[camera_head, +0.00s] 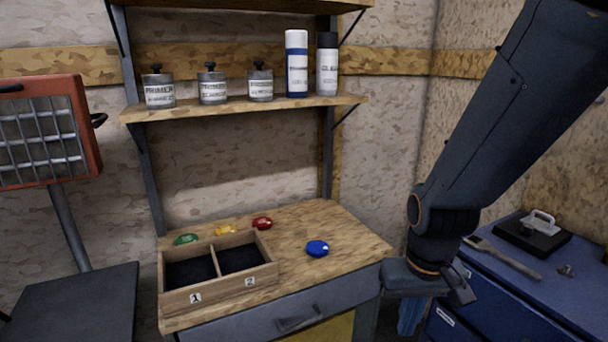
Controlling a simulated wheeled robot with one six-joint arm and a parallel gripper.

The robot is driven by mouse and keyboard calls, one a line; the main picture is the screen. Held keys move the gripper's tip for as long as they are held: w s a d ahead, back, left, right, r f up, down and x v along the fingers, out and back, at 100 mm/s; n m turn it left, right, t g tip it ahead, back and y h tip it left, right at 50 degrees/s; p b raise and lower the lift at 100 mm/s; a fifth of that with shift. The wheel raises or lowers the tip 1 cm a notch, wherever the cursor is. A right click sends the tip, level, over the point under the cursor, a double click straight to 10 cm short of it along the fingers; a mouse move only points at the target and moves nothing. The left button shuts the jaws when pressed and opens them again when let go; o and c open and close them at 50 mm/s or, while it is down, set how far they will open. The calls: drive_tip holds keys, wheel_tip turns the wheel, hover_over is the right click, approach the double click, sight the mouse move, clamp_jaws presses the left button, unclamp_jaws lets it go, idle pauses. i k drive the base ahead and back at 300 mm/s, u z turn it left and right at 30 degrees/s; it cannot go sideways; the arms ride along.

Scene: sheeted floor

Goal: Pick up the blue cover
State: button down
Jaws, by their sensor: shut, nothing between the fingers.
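The blue cover (317,249) is a small round blue piece lying on the wooden bench top (345,233), right of a two-compartment wooden box. Nothing touches it. My gripper (464,291) hangs at the right, beyond the bench's right edge and in front of the blue cabinet. It is shut and empty, well to the right of the blue cover. The fingertips are small and dark in this view.
The wooden box (220,290) has compartments labelled 1 and 2. Behind it lie green (186,239), yellow (226,230) and red (262,223) covers. A shelf (245,107) with cans overhangs the back. A blue cabinet (505,300) stands right, a work lamp (45,130) left.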

sight(317, 248)
drive_tip(key=k, duration=0.65)
drive_tip(key=u, duration=0.55)
drive_tip(key=i, duration=1.35)
drive_tip(key=z, duration=0.05)
